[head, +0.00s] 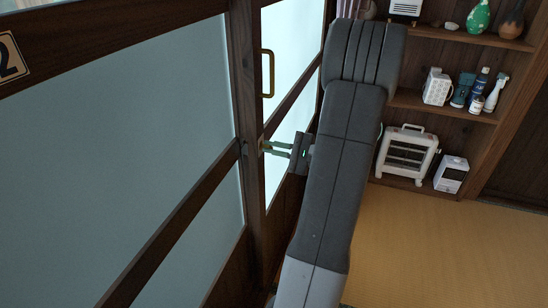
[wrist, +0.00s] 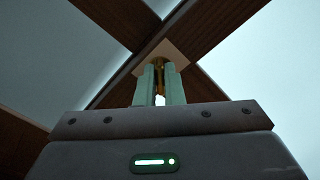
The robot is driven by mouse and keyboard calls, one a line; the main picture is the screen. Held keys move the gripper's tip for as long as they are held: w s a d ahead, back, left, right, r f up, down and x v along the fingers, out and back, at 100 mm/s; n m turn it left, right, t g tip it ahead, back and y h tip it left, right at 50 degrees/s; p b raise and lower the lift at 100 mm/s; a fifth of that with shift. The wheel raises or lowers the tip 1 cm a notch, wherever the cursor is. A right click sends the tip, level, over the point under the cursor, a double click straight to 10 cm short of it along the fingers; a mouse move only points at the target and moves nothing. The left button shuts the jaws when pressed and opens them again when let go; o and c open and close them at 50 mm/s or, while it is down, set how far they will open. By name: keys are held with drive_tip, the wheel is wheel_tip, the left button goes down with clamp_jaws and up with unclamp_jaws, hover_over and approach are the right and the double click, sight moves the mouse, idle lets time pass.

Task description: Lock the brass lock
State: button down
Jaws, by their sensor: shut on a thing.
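The brass lock is on the dark wooden frame of the sliding door, below the brass handle (head: 267,73). In the wrist view its square plate (wrist: 166,52) shows on the wood, with the small brass knob (wrist: 159,66) standing out from it. My gripper (head: 268,148) reaches the door frame from the right. In the wrist view my gripper (wrist: 160,84) has its two pale green fingers on either side of the knob, shut on it. The fingers hide most of the knob, so I cannot tell how far it is turned.
Frosted panes (head: 120,110) in dark wood fill the left. Wooden shelves (head: 425,107) with bottles and vases stand at the back right, with a white heater (head: 406,154) and a small white box (head: 451,173) low down. The tatami floor (head: 430,250) at right is clear.

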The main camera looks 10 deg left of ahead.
drive_tip(key=n+b, duration=0.1)
drive_tip(key=b, duration=0.1)
drive_tip(key=n+b, duration=0.4)
drive_tip(key=shift+f, duration=0.35)
drive_tip(key=n+b, duration=0.2)
drive_tip(key=shift+s+r+n+b, duration=0.1)
drive_tip(key=shift+n+b, duration=0.25)
drive_tip(key=shift+n, duration=0.05)
drive_tip(key=shift+r+n, duration=0.1)
drive_tip(key=shift+n, duration=0.2)
drive_tip(key=c, duration=1.5)
unclamp_jaws()
drive_tip(key=shift+c, duration=0.2)
drive_tip(key=shift+d, duration=0.1)
drive_tip(key=s+d+p, duration=0.2)
drive_tip(key=d, duration=1.1)
drive_tip(key=shift+s+d, duration=0.2)
drive_tip(key=shift+s, duration=0.1)
